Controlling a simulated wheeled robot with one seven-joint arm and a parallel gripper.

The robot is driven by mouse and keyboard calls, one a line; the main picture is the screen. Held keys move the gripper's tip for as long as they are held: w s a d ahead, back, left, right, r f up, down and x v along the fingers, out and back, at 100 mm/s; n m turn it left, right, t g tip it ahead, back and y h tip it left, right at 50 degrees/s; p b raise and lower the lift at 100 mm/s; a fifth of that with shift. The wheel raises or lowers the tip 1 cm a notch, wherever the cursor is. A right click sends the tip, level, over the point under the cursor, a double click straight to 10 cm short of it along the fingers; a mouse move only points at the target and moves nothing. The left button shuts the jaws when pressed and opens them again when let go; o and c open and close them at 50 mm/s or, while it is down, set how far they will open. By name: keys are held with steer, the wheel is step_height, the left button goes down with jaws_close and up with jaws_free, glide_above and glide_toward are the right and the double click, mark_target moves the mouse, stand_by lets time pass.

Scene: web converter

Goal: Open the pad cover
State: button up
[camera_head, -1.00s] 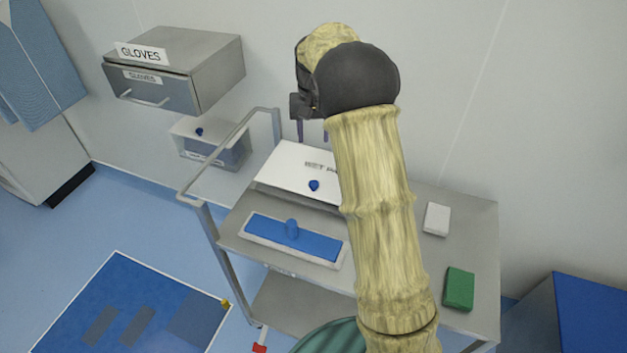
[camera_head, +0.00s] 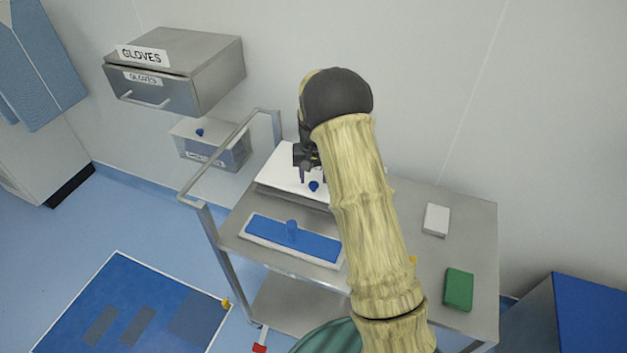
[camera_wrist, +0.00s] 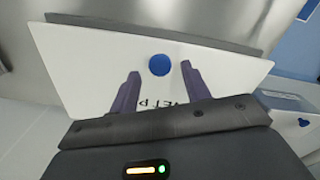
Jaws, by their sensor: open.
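The pad cover (camera_head: 275,173) is a white lid with a small blue knob (camera_head: 314,186), on a box on the steel cart. The lid lies flat and closed. In the wrist view the white lid (camera_wrist: 90,70) fills the middle, with its blue knob (camera_wrist: 159,65) just beyond and between my fingertips. Part of the lid's lettering shows between the fingers. My gripper (camera_head: 308,175) is over the lid, and its two purple fingers (camera_wrist: 160,75) are spread apart with nothing between them. In the head view my arm hides the right part of the lid.
A blue mop pad with a handle (camera_head: 290,240) lies on the cart in front of the box. A white block (camera_head: 436,220) and a green block (camera_head: 459,289) lie to the right. The cart's handrail (camera_head: 235,155) stands at left. A glove box (camera_head: 175,70) hangs on the wall.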

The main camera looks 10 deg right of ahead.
steer(key=shift+f, duration=1.3)
jaws_close()
steer(key=shift+a+r, duration=0.1)
steer(key=shift+r, duration=0.05)
